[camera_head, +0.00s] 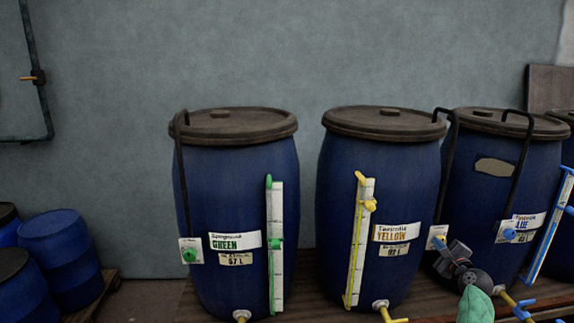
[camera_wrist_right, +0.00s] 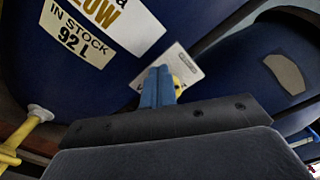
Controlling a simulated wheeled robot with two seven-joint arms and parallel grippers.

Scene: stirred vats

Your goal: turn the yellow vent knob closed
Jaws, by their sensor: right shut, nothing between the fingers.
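The yellow-labelled vat (camera_head: 335,215) is a blue drum with a dark lid, standing in the middle of the head view. Its yellow vent knob (camera_head: 439,240) sits on a small white plate (camera_head: 437,231) at the drum's right side. My right gripper (camera_head: 442,245) is right at the knob, its fingers shut with nothing between them. In the right wrist view the blue fingertips (camera_wrist_right: 157,84) stand in front of the plate (camera_wrist_right: 181,64), and part of the yellow knob (camera_wrist_right: 177,86) shows just beside them. I cannot tell whether they touch it. My left gripper is out of view.
A green-labelled vat (camera_head: 225,190) stands to the left and a blue-labelled vat (camera_head: 487,180) close on the right, near my right arm. A black pipe (camera_head: 444,170) runs down just above the knob. A yellow tap (camera_head: 390,314) sticks out at the vat's bottom.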

